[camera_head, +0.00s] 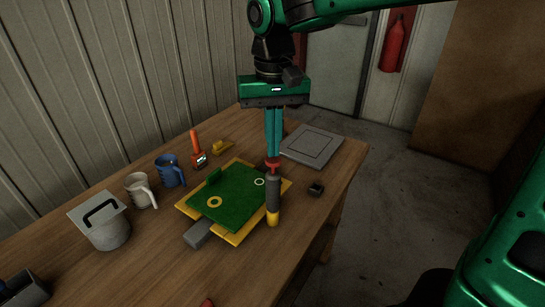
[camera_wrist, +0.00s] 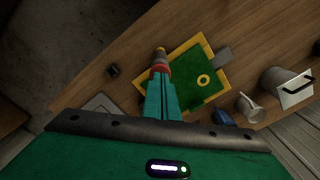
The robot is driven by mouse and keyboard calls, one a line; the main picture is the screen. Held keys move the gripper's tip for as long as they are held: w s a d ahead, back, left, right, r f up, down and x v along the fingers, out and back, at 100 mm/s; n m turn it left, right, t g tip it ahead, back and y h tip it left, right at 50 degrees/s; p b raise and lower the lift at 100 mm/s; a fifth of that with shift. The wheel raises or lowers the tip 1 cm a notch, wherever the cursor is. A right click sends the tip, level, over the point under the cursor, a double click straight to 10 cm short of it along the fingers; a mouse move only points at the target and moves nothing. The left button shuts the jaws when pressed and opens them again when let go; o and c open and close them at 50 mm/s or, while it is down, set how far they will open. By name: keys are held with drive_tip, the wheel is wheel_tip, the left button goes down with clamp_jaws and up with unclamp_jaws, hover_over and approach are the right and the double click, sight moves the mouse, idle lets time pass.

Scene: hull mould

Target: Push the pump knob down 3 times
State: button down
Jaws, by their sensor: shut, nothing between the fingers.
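The pump (camera_head: 273,198) is a dark grey upright cylinder with a yellow lower end, at the front right edge of the green and yellow mould (camera_head: 235,195). Its red knob (camera_head: 272,164) is on top. My gripper (camera_head: 272,156) is shut, its teal fingers pointing down with the tips right at the knob. They look in contact, but a small gap cannot be ruled out. In the wrist view the closed fingertips (camera_wrist: 160,78) end at the red knob (camera_wrist: 160,67), and the fingers hide part of the pump.
A lidded grey pot (camera_head: 108,232), a white mug (camera_head: 140,192), a blue mug (camera_head: 170,172) and an orange-handled tool (camera_head: 197,150) stand left of the mould. A grey plate (camera_head: 312,146) lies behind, and a small dark block (camera_head: 316,189) to the right. The table's right edge is near.

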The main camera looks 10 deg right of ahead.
drive_tip(key=shift+f, duration=1.45)
drive_tip(key=shift+r, duration=1.5)
drive_tip(key=shift+d, duration=0.1)
